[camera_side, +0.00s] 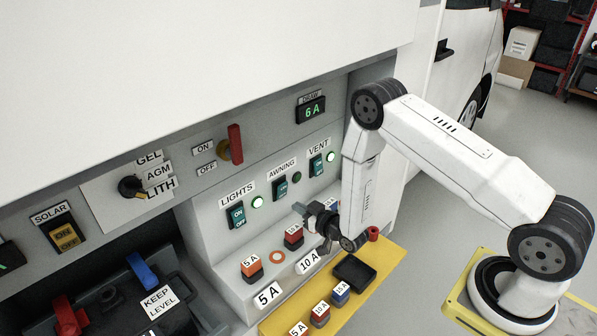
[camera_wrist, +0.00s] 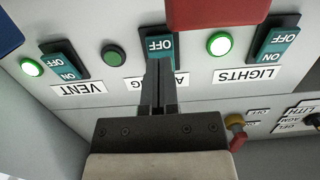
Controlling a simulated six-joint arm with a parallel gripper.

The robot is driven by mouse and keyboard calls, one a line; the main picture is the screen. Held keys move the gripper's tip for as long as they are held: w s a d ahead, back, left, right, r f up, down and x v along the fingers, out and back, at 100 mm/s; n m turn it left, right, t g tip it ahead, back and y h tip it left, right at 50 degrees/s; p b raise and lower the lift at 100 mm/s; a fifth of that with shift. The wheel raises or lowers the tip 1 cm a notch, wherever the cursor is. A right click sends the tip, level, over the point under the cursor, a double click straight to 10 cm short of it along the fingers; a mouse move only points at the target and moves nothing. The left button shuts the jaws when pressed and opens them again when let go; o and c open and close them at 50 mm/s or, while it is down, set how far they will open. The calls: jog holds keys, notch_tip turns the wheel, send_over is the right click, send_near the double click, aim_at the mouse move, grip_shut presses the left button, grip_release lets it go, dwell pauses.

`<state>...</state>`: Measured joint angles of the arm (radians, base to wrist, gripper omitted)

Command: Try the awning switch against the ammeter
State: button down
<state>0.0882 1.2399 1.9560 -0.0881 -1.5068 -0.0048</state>
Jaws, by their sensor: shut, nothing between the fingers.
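The awning switch (camera_side: 280,188) is a teal rocker in the middle of the panel's row. Its lamp (camera_side: 297,178) is dark, as it also is in the wrist view (camera_wrist: 114,55). The ammeter (camera_side: 310,110), labelled DRAW, reads 6 A in green. My gripper (camera_side: 302,209) is shut and empty, just in front of and below the awning switch. In the wrist view my fingers (camera_wrist: 158,65) overlap the lower part of the awning switch (camera_wrist: 160,42) and its label. The OFF half shows above the fingers. I cannot tell whether they touch it.
The lights switch (camera_side: 237,215) and vent switch (camera_side: 317,165) flank it, both with lit green lamps. A red fuse (camera_side: 293,232) and an orange fuse (camera_side: 251,268) stand on the ledge below. A yellow tray (camera_side: 376,274) with fuses lies in front. A red-handled ON/OFF switch (camera_side: 235,143) is above.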

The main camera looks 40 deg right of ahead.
jog(key=s+f, duration=0.1)
jog(key=s, duration=0.8)
jog(key=shift+s+f, duration=0.2)
jog(key=shift+f, duration=0.15)
notch_tip(320, 180, up, 9)
jog(key=w+a+g, duration=0.1)
jog(key=w+g, duration=0.1)
jog(key=g, duration=0.5)
jog(key=s+a+r+g, duration=0.1)
jog(key=s+r+g, duration=0.6)
jog(key=s, duration=0.6)
notch_tip(320, 180, up, 2)
jog(key=shift+s+a, duration=0.4)
jog(key=c, duration=1.3)
grip_release()
